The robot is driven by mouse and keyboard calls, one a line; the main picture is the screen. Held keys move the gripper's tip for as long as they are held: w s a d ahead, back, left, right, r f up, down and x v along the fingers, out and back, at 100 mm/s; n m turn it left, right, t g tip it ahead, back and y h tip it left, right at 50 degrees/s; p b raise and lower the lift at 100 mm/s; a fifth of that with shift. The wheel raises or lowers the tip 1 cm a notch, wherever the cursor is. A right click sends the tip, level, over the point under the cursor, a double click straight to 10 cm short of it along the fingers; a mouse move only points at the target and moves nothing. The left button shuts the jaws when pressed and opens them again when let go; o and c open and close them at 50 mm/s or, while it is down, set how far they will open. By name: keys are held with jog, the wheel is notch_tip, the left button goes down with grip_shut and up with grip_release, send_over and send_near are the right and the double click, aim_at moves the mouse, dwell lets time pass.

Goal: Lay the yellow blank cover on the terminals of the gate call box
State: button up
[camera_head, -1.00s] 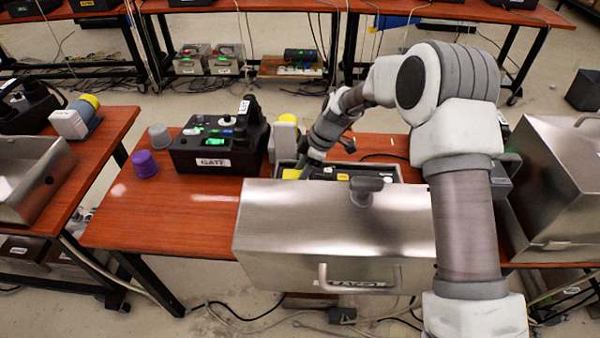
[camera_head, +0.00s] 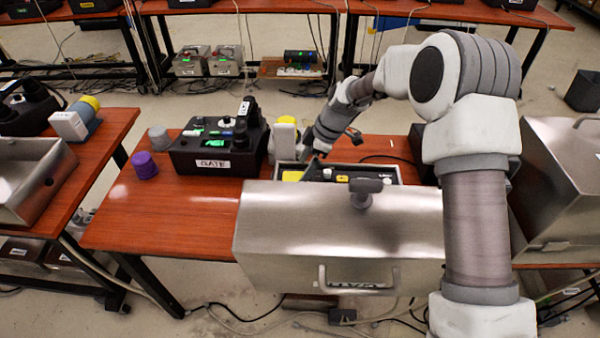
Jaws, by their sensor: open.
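The metal call box (camera_head: 340,221) stands open on the middle table, its lid towards me; the lettering on its lid is hard to read. A yellow piece (camera_head: 292,176), possibly the blank cover, shows at the left end inside the box. Dark parts with small light marks (camera_head: 345,178) lie beside it; I cannot make out the terminals, and the lid hides the lower inside. My gripper (camera_head: 308,156) is open just above the box's back left part, close to the yellow piece. I see nothing clearly held in it.
A black phone console labelled GATE (camera_head: 212,163) stands left of the box, with a purple cup-like piece (camera_head: 144,165) and a grey one (camera_head: 159,138) beside it. A white-and-yellow device (camera_head: 286,133) stands behind the box. The table's front left (camera_head: 170,220) is clear.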

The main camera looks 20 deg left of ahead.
jog(key=v, duration=0.8)
jog(key=shift+d+r, duration=0.15)
jog(key=shift+r, duration=0.2)
jog(key=shift+r, duration=0.1)
